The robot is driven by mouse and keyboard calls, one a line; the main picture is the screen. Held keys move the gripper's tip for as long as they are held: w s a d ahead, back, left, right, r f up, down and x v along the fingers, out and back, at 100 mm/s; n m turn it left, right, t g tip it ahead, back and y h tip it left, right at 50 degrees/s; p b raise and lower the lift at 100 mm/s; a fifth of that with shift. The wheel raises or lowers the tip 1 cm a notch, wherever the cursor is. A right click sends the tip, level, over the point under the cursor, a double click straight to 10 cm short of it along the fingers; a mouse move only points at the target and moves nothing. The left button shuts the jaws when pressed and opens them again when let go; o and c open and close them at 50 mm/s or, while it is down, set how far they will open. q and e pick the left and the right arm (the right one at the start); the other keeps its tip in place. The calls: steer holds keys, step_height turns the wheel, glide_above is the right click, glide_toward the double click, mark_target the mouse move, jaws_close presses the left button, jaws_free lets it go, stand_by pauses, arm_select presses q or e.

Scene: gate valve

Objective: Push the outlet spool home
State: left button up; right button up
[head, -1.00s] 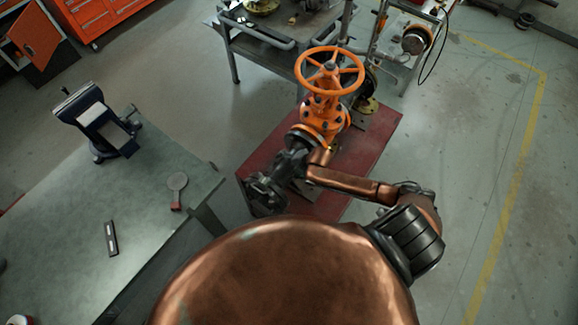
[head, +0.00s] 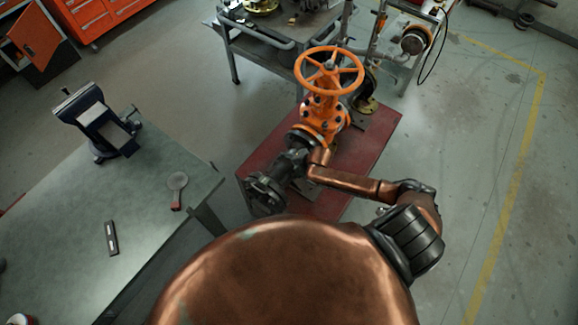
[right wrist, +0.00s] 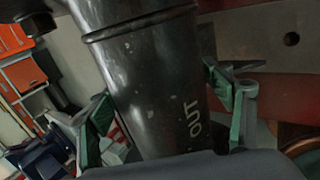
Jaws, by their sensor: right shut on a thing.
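The orange gate valve (head: 322,112) with its orange handwheel (head: 329,70) stands upright on a red base. The dark outlet spool (head: 265,192) lies on the near side of the valve, lined up with its near flange (head: 303,138). I cannot tell whether the spool and valve faces touch. My right gripper (head: 296,162) is shut on the spool's pipe, between its end flange and the valve. In the right wrist view the spool (right wrist: 150,85) is marked "OUT" and sits between the green-padded fingers (right wrist: 168,112). My left gripper is not in view.
The red base (head: 375,145) has bare room right of the valve. A grey workbench (head: 75,215) on the left carries a vise (head: 100,125) and small tools. A cart (head: 275,40) stands behind the valve. The floor right is clear.

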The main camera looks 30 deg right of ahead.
steer(key=shift+w+d+r, duration=0.2)
steer(key=shift+w+d, duration=0.3)
steer(key=shift+d, duration=0.3)
steer(key=o, duration=1.6)
steer(key=shift+a+f, duration=0.1)
steer(key=shift+f, duration=0.05)
steer(key=shift+s, duration=0.1)
steer(key=v, duration=1.2)
steer(key=shift+s, duration=0.1)
